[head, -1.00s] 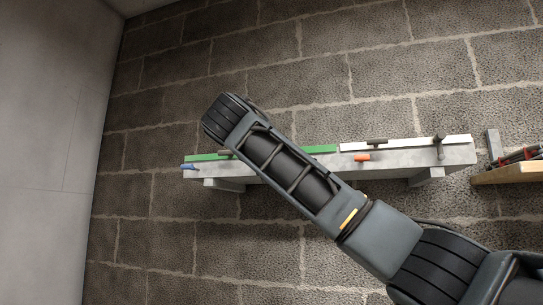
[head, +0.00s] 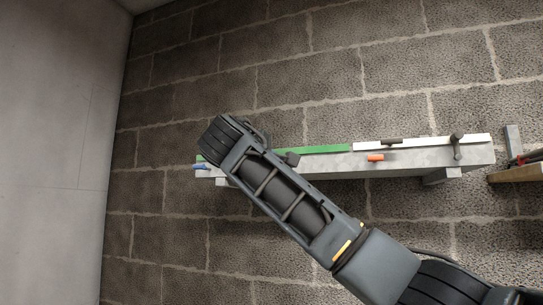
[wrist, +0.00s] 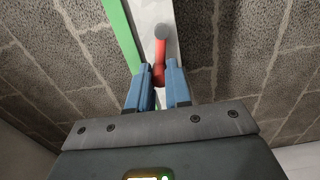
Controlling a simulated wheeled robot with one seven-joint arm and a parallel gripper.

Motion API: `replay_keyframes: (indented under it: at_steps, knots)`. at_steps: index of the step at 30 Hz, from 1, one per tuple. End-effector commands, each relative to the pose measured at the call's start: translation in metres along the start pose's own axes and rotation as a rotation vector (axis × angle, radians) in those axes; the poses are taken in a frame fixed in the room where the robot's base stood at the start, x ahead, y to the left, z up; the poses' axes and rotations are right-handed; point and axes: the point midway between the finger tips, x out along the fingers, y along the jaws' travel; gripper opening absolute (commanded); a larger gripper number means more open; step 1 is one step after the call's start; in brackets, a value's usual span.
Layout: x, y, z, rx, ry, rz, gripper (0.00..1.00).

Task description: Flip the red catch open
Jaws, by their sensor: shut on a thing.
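The red catch (wrist: 160,55) shows in the wrist view as a short red lever with a round grey end (wrist: 161,32), on a pale grey beam. My gripper (wrist: 158,76) has its two blue fingers on either side of the lower part of the red lever and is shut on it. In the head view my arm hides the gripper and the red catch.
The grey beam (head: 410,162) runs along a block wall, with a green strip (head: 325,149) and a white strip (head: 430,143). It carries an orange piece (head: 375,157), a blue piece (head: 201,167) and a grey knob (head: 457,146). A wooden ledge (head: 518,174) is at the far right.

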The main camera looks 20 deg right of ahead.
Motion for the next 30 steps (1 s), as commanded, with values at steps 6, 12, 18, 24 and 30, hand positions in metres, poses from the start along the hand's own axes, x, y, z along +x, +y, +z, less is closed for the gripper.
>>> replay_keyframes:
  at_steps: [6, 12, 18, 24, 30]
  knots:
    - [-0.0003, 0.0001, -0.0005, -0.127, 0.001, 0.009, 0.00]
    - [-0.0006, -0.0032, -0.0013, -0.198, 0.002, 0.010, 0.00]
    - [-0.0007, -0.0048, -0.0016, -0.226, 0.003, 0.010, 0.00]
    - [-0.0008, -0.0054, -0.0018, -0.230, 0.003, 0.009, 0.00]
    - [-0.0009, -0.0057, -0.0020, -0.229, 0.003, 0.009, 0.21]
